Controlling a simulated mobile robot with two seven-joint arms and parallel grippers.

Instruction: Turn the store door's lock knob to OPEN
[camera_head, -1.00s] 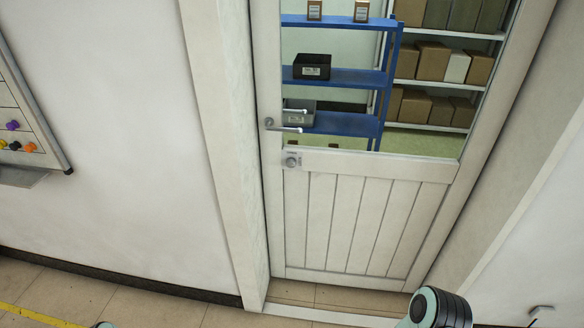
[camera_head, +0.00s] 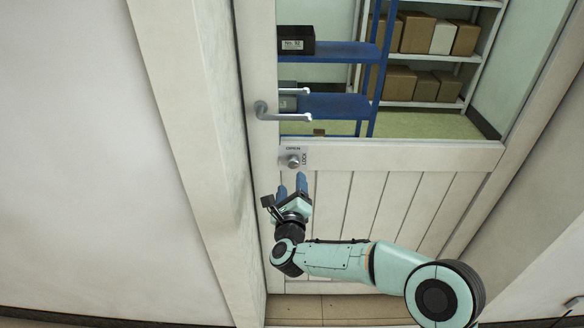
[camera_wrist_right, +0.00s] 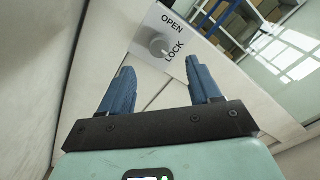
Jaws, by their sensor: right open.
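The store door (camera_head: 340,155) is a white panelled door with a glass window, and it looks shut. Its lock knob (camera_head: 293,161) is a small round metal knob on a plate marked OPEN above and LOCK to the right. In the right wrist view the knob (camera_wrist_right: 160,47) lies ahead of the fingertips, with its marker not clearly readable. My right gripper (camera_head: 291,181) is open and empty, just below the knob and apart from it. Its two blue fingers (camera_wrist_right: 160,80) stand apart in the right wrist view. My left gripper is not in view.
A lever handle (camera_head: 282,114) sticks out from the door above the knob. The door frame (camera_head: 190,130) stands to the left of the door. Behind the glass are a blue shelf (camera_head: 335,105) and a white shelf with boxes (camera_head: 425,70).

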